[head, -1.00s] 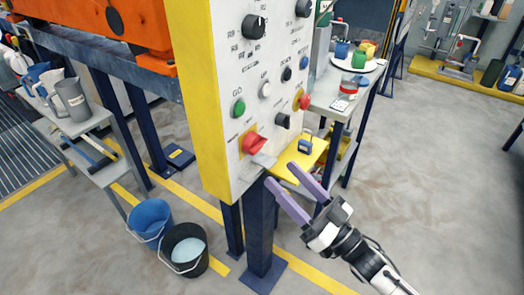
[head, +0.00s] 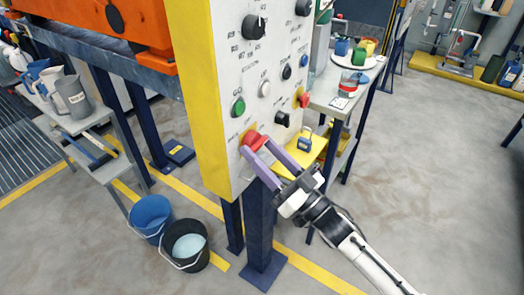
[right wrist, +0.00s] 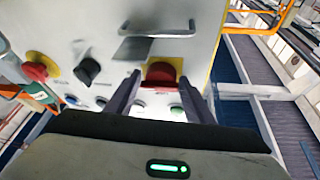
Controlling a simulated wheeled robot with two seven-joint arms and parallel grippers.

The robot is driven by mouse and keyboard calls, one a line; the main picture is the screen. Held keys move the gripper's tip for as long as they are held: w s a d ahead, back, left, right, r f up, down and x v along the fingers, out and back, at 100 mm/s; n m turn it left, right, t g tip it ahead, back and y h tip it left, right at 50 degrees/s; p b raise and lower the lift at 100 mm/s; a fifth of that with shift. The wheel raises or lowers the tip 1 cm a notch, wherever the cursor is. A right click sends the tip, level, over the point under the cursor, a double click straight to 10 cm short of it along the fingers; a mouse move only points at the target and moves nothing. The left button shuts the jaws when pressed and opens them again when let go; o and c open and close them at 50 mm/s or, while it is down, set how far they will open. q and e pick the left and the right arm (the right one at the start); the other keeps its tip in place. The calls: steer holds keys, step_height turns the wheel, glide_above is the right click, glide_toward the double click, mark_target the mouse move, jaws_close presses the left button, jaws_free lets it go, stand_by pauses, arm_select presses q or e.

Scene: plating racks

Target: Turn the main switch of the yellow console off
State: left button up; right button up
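The yellow console (head: 208,110) has a white front panel with knobs and buttons. A red switch handle (head: 252,140) on a yellow plate sits low on the panel; in the right wrist view the red handle (right wrist: 161,73) shows between my fingers. My right gripper (head: 262,150) is open, its two purple fingers on either side of the red handle, close to the panel. I cannot tell whether the fingers touch it. My left gripper is not in view.
A red emergency knob on yellow (head: 304,100) and a black knob (head: 282,119) sit to the right on the panel. A padlock (head: 304,142) is on a yellow shelf behind. Two buckets (head: 186,246) stand on the floor at left.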

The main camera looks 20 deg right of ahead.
steer(key=shift+a, duration=0.1)
steer(key=shift+c, duration=0.8)
